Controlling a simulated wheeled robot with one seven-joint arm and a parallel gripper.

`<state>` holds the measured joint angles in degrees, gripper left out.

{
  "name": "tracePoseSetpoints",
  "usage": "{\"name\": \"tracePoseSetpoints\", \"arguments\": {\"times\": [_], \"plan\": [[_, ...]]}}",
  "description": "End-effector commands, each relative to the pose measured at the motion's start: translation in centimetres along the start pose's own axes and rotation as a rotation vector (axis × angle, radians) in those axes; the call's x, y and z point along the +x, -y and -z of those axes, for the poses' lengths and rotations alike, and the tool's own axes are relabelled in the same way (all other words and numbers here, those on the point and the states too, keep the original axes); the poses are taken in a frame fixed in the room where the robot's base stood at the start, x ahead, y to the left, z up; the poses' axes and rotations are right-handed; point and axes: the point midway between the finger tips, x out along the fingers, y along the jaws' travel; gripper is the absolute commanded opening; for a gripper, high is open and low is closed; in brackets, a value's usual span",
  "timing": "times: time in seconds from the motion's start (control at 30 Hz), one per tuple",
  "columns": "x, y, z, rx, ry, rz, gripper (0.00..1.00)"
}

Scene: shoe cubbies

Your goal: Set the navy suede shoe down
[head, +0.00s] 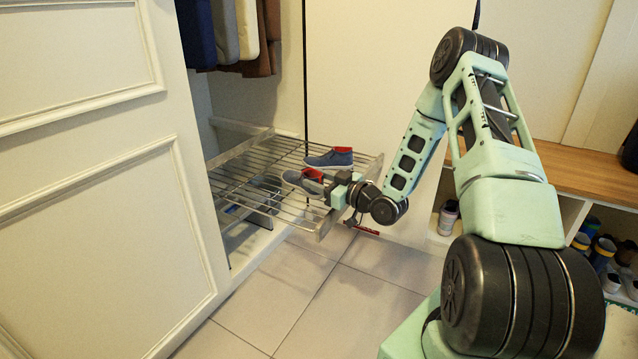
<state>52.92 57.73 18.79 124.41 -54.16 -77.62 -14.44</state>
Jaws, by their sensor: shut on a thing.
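A navy shoe (300,181) with a red lining is at my gripper (325,188), over the front part of a pulled-out wire rack (250,172). My gripper is shut on this shoe from the right, and the jaws hide part of it. I cannot tell whether its sole touches the wires. A second, similar navy shoe (333,159) with a red lining sits on the rack just behind it, toe to the left. The suede texture is too small to make out.
The rack extends from an open wardrobe with hanging clothes (230,32). A panelled white door (90,180) stands at left. Free wires lie left of the shoes. At right, a wood-topped bench (575,172) holds several shoes in cubbies. The tiled floor (290,290) is clear.

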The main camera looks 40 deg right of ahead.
Motion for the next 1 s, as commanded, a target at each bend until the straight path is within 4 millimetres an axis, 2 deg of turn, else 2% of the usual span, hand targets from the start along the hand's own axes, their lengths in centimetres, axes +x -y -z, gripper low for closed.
{"name": "tracePoseSetpoints", "arguments": {"times": [0.2,0.23,0.3,0.67,0.77,1.0], "plan": [[0.0,0.0,-0.4,0.000,0.000,0.000,0.18],[0.0,0.0,-0.3,0.000,0.001,0.000,0.52],[0.0,0.0,-0.2,0.000,0.001,0.000,0.65],[-0.2,0.0,0.2,0.001,0.002,-0.001,0.65],[-1.5,0.0,0.2,0.002,0.004,-0.002,0.65],[-6.6,-0.1,0.3,0.004,0.005,-0.003,0.65]]}}
